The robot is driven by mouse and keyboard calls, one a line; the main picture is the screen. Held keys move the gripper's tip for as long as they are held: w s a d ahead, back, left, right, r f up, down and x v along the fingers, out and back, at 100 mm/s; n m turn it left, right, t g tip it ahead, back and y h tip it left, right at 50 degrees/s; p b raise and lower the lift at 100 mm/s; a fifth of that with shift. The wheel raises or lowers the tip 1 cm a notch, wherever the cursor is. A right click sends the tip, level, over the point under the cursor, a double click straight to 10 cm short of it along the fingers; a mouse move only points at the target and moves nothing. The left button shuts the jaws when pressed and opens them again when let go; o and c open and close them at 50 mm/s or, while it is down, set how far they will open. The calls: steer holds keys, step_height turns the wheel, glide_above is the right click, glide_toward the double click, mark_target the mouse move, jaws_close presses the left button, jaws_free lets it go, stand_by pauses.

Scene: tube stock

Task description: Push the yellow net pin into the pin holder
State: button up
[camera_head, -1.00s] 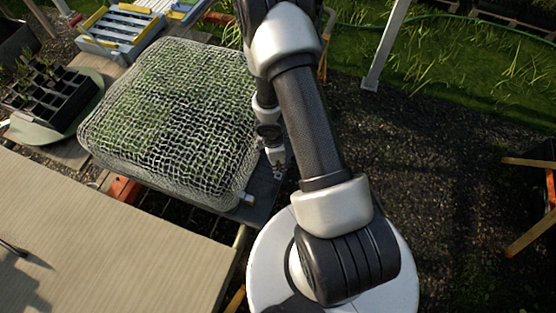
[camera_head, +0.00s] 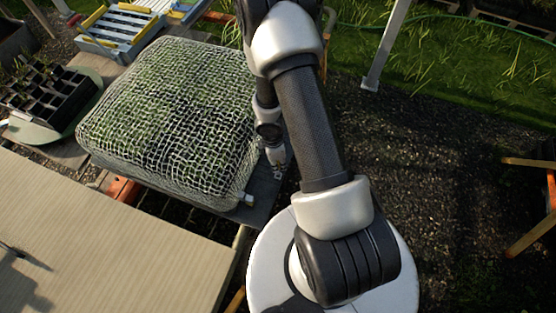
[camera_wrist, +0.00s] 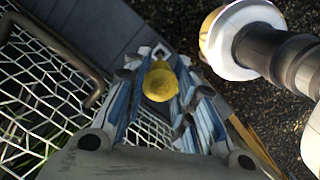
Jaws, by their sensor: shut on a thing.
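The yellow net pin (camera_wrist: 160,82) is held between the fingers of my gripper (camera_wrist: 163,88) in the wrist view. Its rounded yellow top faces the camera, and its lower part is hidden. In the head view my gripper (camera_head: 277,172) is small and points down beside the right edge of the netted block. No pin can be made out there. I cannot make out the pin holder in either view; whether the pin touches anything below is hidden.
A block covered in white netting (camera_head: 165,120) stands left of my gripper, and its mesh (camera_wrist: 50,95) shows close by in the wrist view. A black seedling tray (camera_head: 45,100) lies at far left. A beige tabletop (camera_head: 100,240) fills the lower left. Gravel (camera_head: 440,170) lies right.

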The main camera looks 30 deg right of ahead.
steer(key=shift+f+b, duration=3.15)
steer(key=shift+b, duration=0.25)
stand_by(0.8)
steer(key=o, duration=1)
steer(key=shift+o, duration=0.4)
steer(key=o, duration=0.9)
steer(key=shift+o, duration=0.3)
steer(key=shift+r, duration=0.1)
steer(key=shift+w, duration=0.15)
steer(key=shift+c, duration=0.2)
steer(key=shift+r, duration=0.1)
